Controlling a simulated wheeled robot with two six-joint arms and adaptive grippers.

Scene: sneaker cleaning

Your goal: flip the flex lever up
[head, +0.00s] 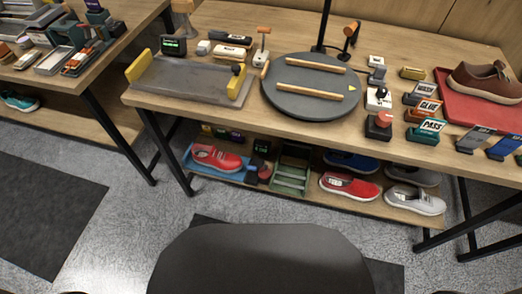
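No label marks the flex lever, so I cannot tell for sure which part it is. A grey plate fixture (188,82) with yellow end pieces lies at the left of the table. A small upright lever (262,47) with an orange top stands right of it. A white box with a black-knobbed stick (381,94) stands right of the round turntable (310,107). Another orange-tipped handle (350,29) stands near the black post. Neither of my grippers shows in the head view.
The wooden table (225,118) also holds colored label blocks such as PASS (428,129), and a brown shoe (487,80) on a red tray (466,110). Several shoes, including a red one (350,187), sit on the shelf below. Grey floor (135,215) lies open in front.

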